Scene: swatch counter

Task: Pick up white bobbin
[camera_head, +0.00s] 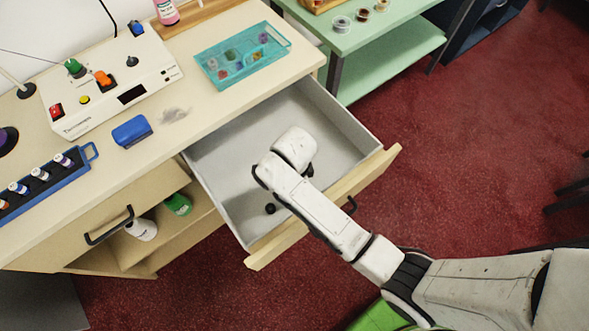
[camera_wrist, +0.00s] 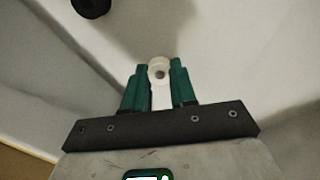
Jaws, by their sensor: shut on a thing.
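The white bobbin (camera_wrist: 159,66) sits between the tips of my gripper (camera_wrist: 160,77) in the wrist view. It is a small pale round piece with a dark centre. The green fingers are closed on it from both sides. In the head view my arm reaches into the open drawer (camera_head: 230,165), and its wrist hides the fingers and the bobbin. I cannot tell whether the bobbin still touches the drawer floor.
A black round piece (camera_head: 270,209) lies in the drawer; a dark round piece also shows in the wrist view (camera_wrist: 91,5). The drawer's wooden front (camera_head: 330,205) and walls surround my gripper. A teal tray (camera_head: 208,72) and a blue block (camera_head: 132,131) are on the counter above.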

